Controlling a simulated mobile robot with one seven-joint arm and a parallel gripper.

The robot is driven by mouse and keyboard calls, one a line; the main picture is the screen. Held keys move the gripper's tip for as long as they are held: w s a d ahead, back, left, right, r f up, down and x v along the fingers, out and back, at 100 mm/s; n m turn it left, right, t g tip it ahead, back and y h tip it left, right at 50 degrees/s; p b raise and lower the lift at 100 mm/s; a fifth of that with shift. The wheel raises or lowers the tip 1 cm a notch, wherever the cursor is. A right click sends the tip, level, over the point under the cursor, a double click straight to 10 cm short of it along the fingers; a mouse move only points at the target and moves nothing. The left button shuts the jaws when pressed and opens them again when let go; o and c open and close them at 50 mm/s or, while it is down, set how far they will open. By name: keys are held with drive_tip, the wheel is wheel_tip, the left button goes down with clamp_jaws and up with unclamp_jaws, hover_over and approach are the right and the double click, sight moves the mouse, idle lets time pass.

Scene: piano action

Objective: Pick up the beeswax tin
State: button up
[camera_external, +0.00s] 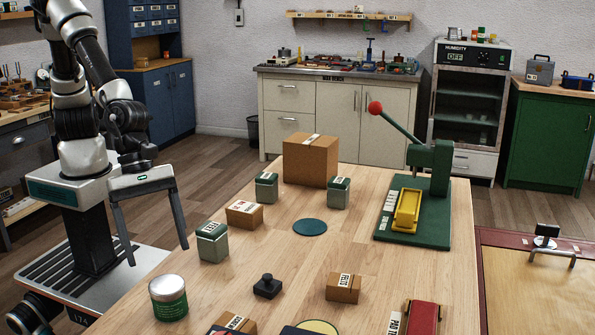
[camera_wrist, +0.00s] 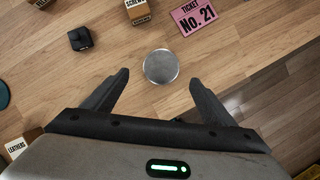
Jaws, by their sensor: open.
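A round green tin with a silver lid (camera_external: 168,298) stands upright on the wooden worktable, near its left edge in the external view. It looks like the beeswax tin, but its label is too small to read. In the wrist view its silver lid (camera_wrist: 161,66) lies between and just ahead of the fingertips. My gripper (camera_external: 158,255) is open and empty, fingers pointing down, at the table's left edge and higher than the tin. The wrist view also shows my gripper (camera_wrist: 159,78) with its fingers wide apart. Nothing hides the tin's lid.
A black knobbed block (camera_external: 267,287) sits right of the tin. A FELTS box (camera_external: 343,288), a green-grey canister (camera_external: 212,242) and a small carton (camera_external: 244,214) stand nearby. A pink ticket (camera_wrist: 193,15) lies near the tin. A green lever press (camera_external: 430,215) stands farther right. Bare wood surrounds the tin.

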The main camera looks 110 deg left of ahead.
sight(165, 281)
drive_tip(key=b+x, duration=0.2)
drive_tip(key=x, duration=0.4)
drive_tip(key=b+x, duration=0.2)
drive_tip(key=x, duration=0.1)
drive_tip(key=b+x, duration=0.1)
drive_tip(key=x, duration=0.1)
drive_tip(key=shift+s+f, duration=0.15)
drive_tip(key=shift+s, duration=0.1)
drive_tip(key=c, duration=1.2)
